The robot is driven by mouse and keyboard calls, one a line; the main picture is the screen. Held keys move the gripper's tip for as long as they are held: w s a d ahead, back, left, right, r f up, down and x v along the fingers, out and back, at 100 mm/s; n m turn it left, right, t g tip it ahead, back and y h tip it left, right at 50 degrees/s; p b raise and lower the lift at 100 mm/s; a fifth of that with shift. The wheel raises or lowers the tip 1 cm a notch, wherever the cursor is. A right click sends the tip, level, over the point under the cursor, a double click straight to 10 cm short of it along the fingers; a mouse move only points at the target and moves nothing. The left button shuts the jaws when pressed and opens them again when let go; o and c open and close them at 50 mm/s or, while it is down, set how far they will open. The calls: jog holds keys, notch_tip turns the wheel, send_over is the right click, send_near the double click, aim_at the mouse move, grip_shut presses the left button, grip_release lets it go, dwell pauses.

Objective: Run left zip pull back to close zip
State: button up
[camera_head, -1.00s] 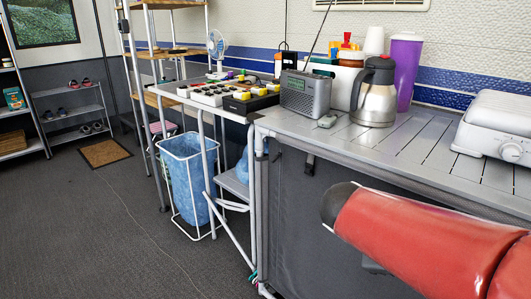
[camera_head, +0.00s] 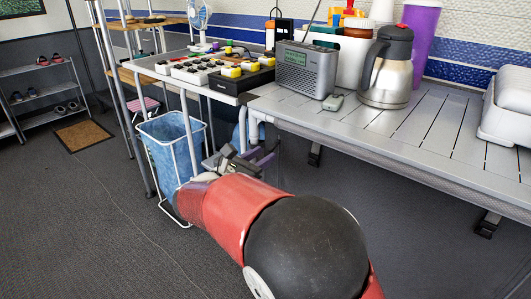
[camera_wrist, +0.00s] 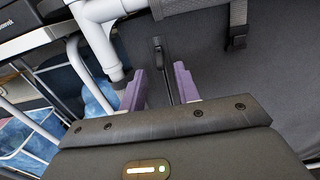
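The grey fabric front (camera_wrist: 225,80) of the kitchen unit fills the right of the wrist view. A dark zip line (camera_wrist: 167,85) runs down it near the white corner post. A small dark tab (camera_wrist: 157,48), apparently the left zip pull, shows near the top of that line. My gripper (camera_wrist: 159,88) is open, with one purple finger on each side of the zip line in the picture. Nothing shows between the fingertips, and contact with the fabric cannot be told. In the head view my gripper (camera_head: 256,157) is by the unit's left front corner, below the countertop.
The grey slatted countertop (camera_head: 425,120) overhangs the fabric. The white tubular post (camera_wrist: 100,45) stands close left of the fingers. A buckle strap (camera_wrist: 238,25) hangs to the right. A blue-lined bin (camera_head: 165,145) stands left; open floor lies in front.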

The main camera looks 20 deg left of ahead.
aim_at(273, 147)
jog(key=shift+x, duration=1.1)
jog(key=shift+c, duration=0.3)
grip_shut()
